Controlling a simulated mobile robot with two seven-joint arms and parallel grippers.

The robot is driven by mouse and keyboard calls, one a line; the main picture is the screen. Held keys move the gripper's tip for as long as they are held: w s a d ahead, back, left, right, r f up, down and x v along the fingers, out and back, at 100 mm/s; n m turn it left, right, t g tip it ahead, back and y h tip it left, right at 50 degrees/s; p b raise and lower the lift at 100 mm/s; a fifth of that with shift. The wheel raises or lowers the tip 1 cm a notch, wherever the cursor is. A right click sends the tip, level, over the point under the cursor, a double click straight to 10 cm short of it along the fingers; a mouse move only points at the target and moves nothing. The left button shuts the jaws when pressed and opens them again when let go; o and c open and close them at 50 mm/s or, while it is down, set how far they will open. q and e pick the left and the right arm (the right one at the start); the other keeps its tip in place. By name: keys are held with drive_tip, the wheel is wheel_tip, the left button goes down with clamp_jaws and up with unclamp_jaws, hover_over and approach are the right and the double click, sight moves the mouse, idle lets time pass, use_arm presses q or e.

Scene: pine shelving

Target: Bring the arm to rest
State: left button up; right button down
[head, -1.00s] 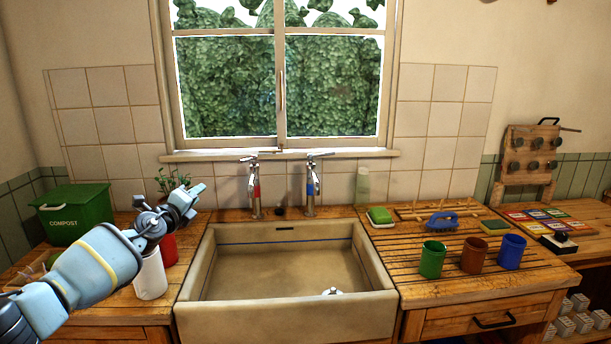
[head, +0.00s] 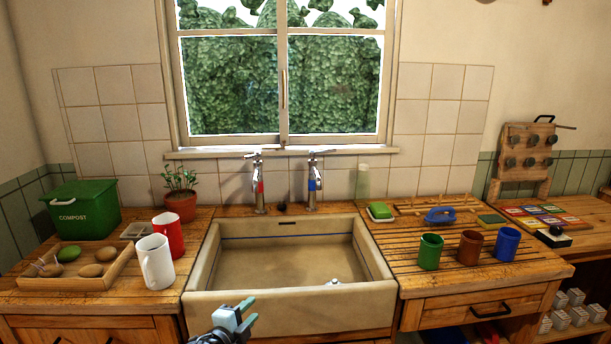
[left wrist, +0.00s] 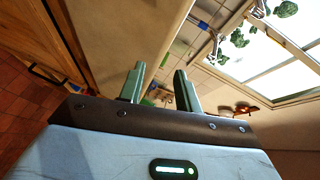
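My left gripper (head: 251,309) is low in the middle of the head view, in front of the sink (head: 290,312). In the left wrist view its two fingers (left wrist: 160,70) stand apart with nothing between them, so it is open and empty. Most of my left arm is below the head view's edge. My right gripper is in neither view now.
A white mug (head: 155,264), a red mug (head: 168,236) and a wooden tray (head: 72,284) stand on the left counter. Green (head: 430,252), brown (head: 470,248) and blue (head: 507,245) cups stand on the right drainboard. A drawer handle (head: 491,313) juts out below.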

use_arm(q)
drive_tip(key=s+d+f+n+g+y, duration=0.1)
drive_tip(key=s+f+n, duration=0.5)
drive_tip(key=s, duration=0.4)
drive_tip(key=s+d+f+n+g, duration=0.1)
drive_tip(key=s+f+n, duration=0.2)
drive_tip(key=s+f, duration=0.55)
drive_tip(key=s+a+f+n+g+y, duration=0.1)
drive_tip(key=s+a+n, duration=0.3)
drive_tip(key=s, duration=0.8)
drive_tip(key=s+a+f+n+g+y, duration=0.2)
drive_tip(key=s+a+n, duration=0.2)
drive_tip(key=s, duration=0.9)
drive_tip(key=shift+a+n, duration=0.2)
drive_tip(key=shift+n, duration=0.2)
